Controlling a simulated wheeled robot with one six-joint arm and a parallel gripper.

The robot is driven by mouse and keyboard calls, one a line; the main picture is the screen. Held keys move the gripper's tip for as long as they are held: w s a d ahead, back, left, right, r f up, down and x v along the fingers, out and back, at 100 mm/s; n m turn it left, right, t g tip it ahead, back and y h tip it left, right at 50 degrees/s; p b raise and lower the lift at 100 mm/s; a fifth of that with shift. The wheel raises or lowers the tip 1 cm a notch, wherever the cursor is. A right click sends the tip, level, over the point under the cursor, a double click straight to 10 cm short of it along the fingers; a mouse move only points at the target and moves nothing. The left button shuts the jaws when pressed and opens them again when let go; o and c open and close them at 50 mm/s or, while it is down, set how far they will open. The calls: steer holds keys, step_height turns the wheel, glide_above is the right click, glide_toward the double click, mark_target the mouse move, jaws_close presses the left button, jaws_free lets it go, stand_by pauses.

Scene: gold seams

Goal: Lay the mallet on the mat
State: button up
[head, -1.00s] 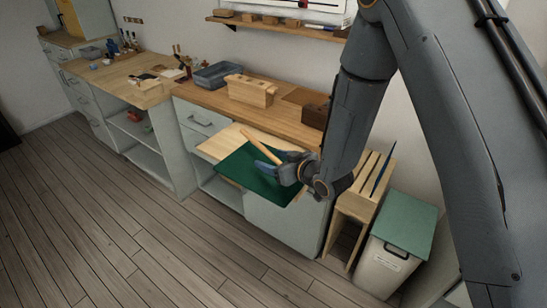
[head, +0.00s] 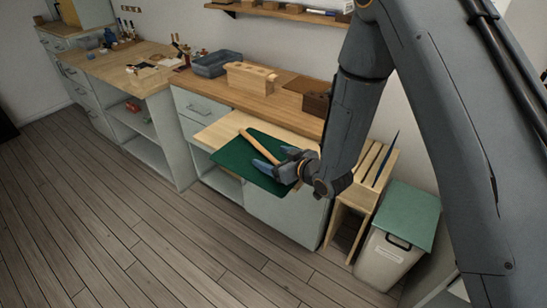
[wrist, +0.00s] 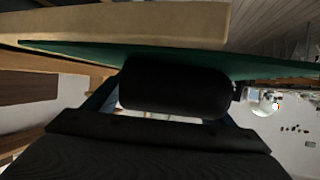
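The mallet has a light wooden handle (head: 258,145) and a black cylindrical head (wrist: 175,88). My gripper (head: 278,160) has its blue-grey fingers around the mallet close to the head, and the handle sticks out up and left. In the wrist view the head hides the fingertips and their grip. The dark green mat (head: 235,160) lies on a pale wooden board (head: 215,132); it is nearly edge-on in the wrist view (wrist: 70,50). The mallet is over or on the mat; I cannot tell whether it touches.
Behind the board, the worktop holds a wooden block (head: 250,78), a grey-blue bin (head: 215,64) and a dark box (head: 316,103). A slatted wooden stand (head: 368,172) and a green-lidded bin (head: 400,215) stand to the right. The floor at left is clear.

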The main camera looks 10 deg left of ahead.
steer(key=shift+o, duration=0.3)
steer(key=shift+s+d+f, duration=0.1)
steer(key=shift+s+f, duration=0.1)
steer(key=b+v, duration=0.1)
steer(key=v, duration=0.6)
steer(key=shift+d+r+b, duration=0.2)
steer(key=shift+r+b, duration=0.1)
steer(key=shift+b, duration=0.05)
